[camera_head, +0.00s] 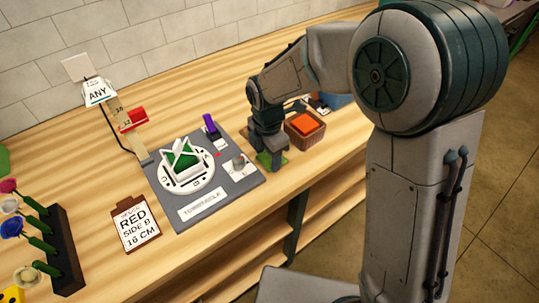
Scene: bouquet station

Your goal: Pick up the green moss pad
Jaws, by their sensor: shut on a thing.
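The green moss pad (265,160) shows as a small green patch at the fingertips of my gripper (268,157). My gripper points down and is shut on the pad, just right of the grey turntable board. The fingers hide much of the pad. I cannot tell whether it touches the table or hangs just above it.
The turntable board (164,190) bears a white holder with green inside (183,160). A brown box with an orange block (305,124) stands close right of my gripper. A dark rack (65,255) holds several flowers.

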